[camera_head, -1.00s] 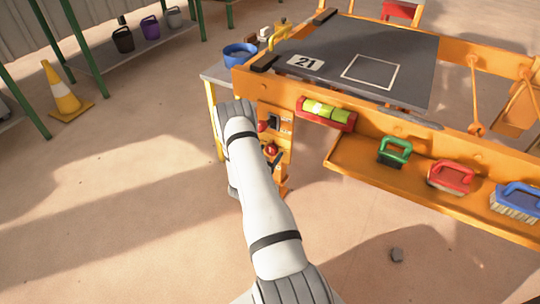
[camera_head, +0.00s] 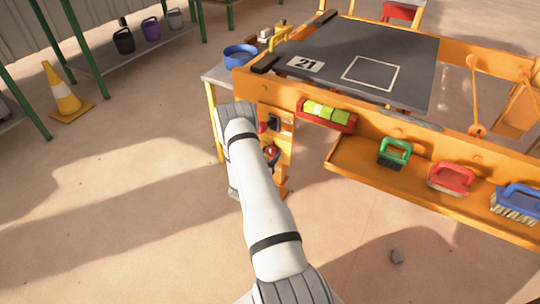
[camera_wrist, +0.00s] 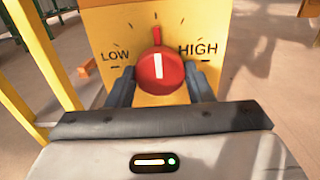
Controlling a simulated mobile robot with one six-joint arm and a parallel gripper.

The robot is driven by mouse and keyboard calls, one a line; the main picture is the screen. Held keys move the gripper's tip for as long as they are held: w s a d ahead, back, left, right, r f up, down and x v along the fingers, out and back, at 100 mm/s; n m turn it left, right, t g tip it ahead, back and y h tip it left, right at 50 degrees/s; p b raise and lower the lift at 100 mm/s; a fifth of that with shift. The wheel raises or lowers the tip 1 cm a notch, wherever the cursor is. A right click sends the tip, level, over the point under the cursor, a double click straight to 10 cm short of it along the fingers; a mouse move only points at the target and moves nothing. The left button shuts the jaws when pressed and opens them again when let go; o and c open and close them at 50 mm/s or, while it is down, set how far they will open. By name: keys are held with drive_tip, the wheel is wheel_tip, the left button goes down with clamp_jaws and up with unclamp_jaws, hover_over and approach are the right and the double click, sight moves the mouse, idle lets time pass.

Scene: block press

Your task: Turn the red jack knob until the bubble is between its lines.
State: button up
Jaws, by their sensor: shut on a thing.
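In the wrist view a round red knob (camera_wrist: 160,71) with a white line pointing up sits on a yellow panel marked LOW and HIGH. My gripper (camera_wrist: 161,84) is shut on the knob, one dark finger on each side. In the head view my arm hides the fingers. A red knob (camera_head: 271,152) shows partly beside the arm on the orange frame. The level (camera_head: 327,114), a yellow-green vial in a red holder, is on the front of the orange press. The bubble is too small to place against its lines.
The grey press table (camera_head: 335,55) carries a 21 label and a white square outline. Green, red and blue brushes stand on the orange shelf (camera_head: 430,191) at right. A cone (camera_head: 63,90) stands at left on open floor.

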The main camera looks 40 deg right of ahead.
drive_tip(key=shift+n, duration=0.4)
drive_tip(key=n, duration=0.3)
drive_tip(key=shift+n, duration=2.4)
drive_tip(key=shift+s, duration=0.1)
drive_tip(key=o, duration=1)
drive_tip(key=shift+p, duration=0.3)
